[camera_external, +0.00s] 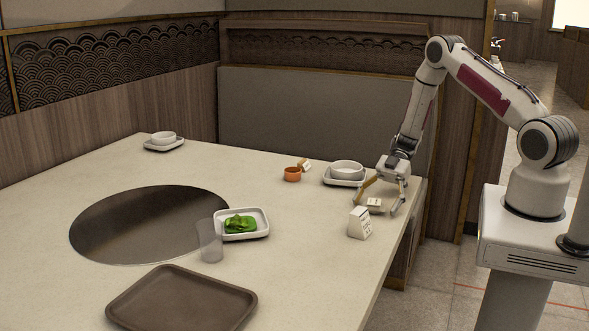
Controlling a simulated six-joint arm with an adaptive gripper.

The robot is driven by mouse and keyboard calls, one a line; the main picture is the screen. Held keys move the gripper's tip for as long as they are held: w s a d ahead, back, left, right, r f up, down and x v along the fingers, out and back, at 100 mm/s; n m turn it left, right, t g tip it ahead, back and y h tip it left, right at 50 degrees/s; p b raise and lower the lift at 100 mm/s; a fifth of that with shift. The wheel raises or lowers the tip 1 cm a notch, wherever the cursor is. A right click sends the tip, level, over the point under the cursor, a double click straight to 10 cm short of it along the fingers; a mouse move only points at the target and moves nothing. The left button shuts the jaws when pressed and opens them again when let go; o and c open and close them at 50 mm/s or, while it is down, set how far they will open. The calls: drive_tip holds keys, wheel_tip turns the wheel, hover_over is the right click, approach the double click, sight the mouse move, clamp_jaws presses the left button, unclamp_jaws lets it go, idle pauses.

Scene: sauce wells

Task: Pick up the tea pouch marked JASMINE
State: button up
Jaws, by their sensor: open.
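My gripper (376,209) points down near the right edge of the table, its two fingers spread apart. A small pale packet (374,202) lies on the table between the fingers, seemingly untouched; it has a faint mark. A white upright block or packet (359,223) with dark print stands just in front of the gripper. Another small pale piece with a mark (305,165) is beside an orange cup (292,174). The print is too small to read, so I cannot tell which one is marked JASMINE.
A white bowl on a tray (328,180) stands just left of my gripper. A white dish (263,231) with green food, a clear cup (210,241), a dark round plate (145,225) and a brown tray (128,311) are farther left. The table's front right is clear.

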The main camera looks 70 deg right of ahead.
sight(376, 201)
idle(0.5)
drive_tip(key=c, duration=1.2)
drive_tip(key=shift+r, duration=0.1)
drive_tip(key=shift+r, duration=4.9)
